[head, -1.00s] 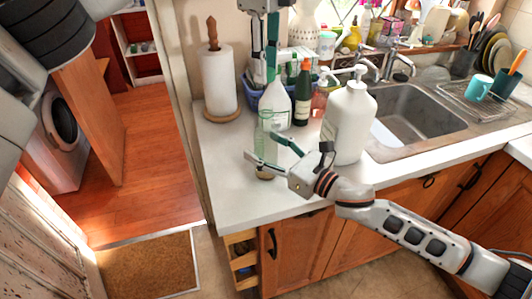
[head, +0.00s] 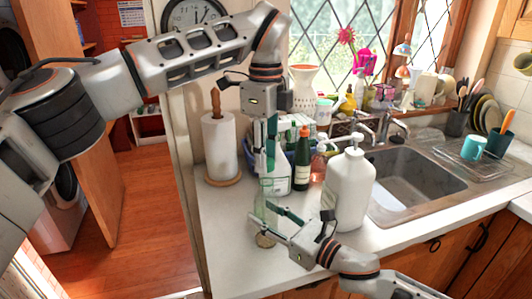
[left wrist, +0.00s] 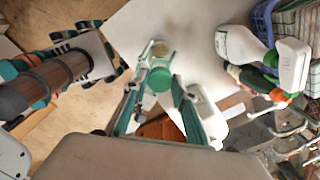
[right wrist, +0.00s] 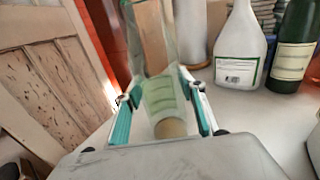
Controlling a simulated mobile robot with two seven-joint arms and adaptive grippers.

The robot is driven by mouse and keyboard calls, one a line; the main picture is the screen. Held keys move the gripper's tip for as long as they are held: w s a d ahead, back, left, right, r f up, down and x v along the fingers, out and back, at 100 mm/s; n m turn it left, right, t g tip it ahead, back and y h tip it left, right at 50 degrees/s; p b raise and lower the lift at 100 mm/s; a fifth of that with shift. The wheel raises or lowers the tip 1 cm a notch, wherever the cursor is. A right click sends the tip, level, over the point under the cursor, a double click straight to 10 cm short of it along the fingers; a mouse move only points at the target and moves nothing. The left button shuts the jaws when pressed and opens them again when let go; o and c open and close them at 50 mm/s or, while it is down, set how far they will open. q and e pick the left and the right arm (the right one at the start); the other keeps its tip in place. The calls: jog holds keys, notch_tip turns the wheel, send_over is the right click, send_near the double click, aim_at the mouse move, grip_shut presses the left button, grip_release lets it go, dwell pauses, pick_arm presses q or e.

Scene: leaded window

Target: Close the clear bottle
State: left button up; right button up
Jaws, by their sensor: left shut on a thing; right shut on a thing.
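The clear bottle (head: 266,204) stands upright near the counter's left front edge, see-through and faintly green, with a tan disc at its lower end. My right gripper (head: 262,221) is shut around its lower part; the right wrist view shows the bottle (right wrist: 165,95) between the fingers. My left gripper (head: 268,176) points down just above the bottle, shut on a green cap (left wrist: 160,79), which shows between its fingers in the left wrist view. Whether the cap touches the bottle's mouth cannot be told.
A large white pump bottle (head: 349,190) stands right of my grippers. A white spray bottle (head: 281,172), a dark green bottle (head: 302,165) and a paper towel roll (head: 220,148) stand behind. The sink (head: 415,180) lies to the right. The front left counter (head: 222,240) is clear.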

pick_arm(q)
jog(key=shift+f, duration=0.1)
dwell(0.3)
jog(key=shift+f, duration=0.8)
jog(key=shift+f, duration=0.6)
